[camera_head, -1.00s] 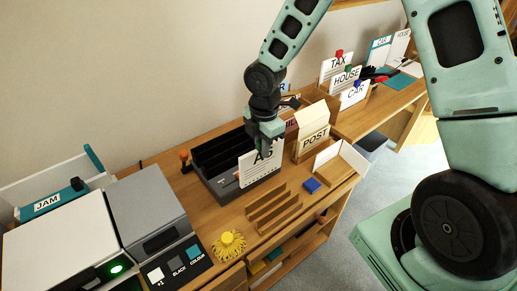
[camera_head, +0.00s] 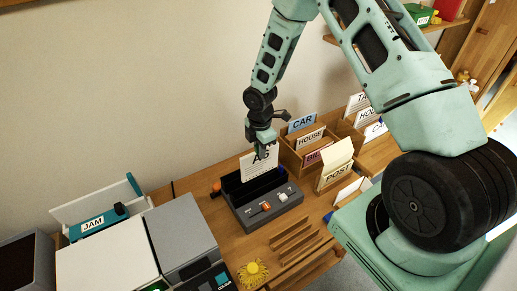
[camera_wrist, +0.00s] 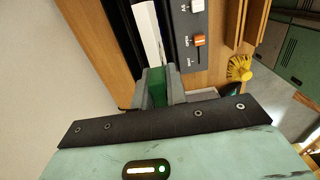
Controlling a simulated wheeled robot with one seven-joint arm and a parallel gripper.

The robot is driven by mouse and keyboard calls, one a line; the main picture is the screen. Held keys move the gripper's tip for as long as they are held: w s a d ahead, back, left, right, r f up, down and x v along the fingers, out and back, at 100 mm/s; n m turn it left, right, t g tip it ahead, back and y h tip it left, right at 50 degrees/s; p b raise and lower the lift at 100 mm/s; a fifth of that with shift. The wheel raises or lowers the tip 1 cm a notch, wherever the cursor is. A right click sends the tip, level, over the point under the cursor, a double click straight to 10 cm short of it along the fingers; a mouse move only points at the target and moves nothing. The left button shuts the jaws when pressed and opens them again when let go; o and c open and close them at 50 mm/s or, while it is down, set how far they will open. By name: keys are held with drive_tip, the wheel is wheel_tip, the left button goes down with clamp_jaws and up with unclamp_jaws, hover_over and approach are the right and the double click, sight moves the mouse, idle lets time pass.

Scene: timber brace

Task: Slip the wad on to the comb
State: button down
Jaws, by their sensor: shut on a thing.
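The wad (camera_head: 258,166) is a white upright card-like stack marked A5. My gripper (camera_head: 262,146) is shut on its top edge. The wad is at the black trough of a dark grey device (camera_head: 262,214) with an orange and a white control on its front panel. Its lower edge is hidden by the device, so I cannot tell whether it touches. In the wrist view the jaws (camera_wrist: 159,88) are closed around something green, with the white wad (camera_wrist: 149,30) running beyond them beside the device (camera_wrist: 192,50). I cannot make out the comb in the dark trough.
Wooden sorters with cards (camera_head: 303,160) and a POST holder (camera_head: 335,172) stand right of the device. A slatted wooden rack (camera_head: 296,242) and a yellow brush (camera_head: 253,272) lie in front. A grey machine (camera_head: 180,238) and a JAM box (camera_head: 98,222) are at left.

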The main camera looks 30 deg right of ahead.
sight(260, 169)
drive_tip(key=shift+f+b, duration=1.65)
drive_tip(key=shift+f, duration=0.75)
drive_tip(key=shift+f+b, duration=2)
drive_tip(key=shift+f, duration=0.85)
drive_tip(key=c, duration=0.8)
unclamp_jaws()
drive_tip(key=shift+r, duration=0.1)
drive_tip(key=shift+c, duration=0.2)
wheel_tip(260, 169, up, 8)
drive_tip(key=p, duration=0.6)
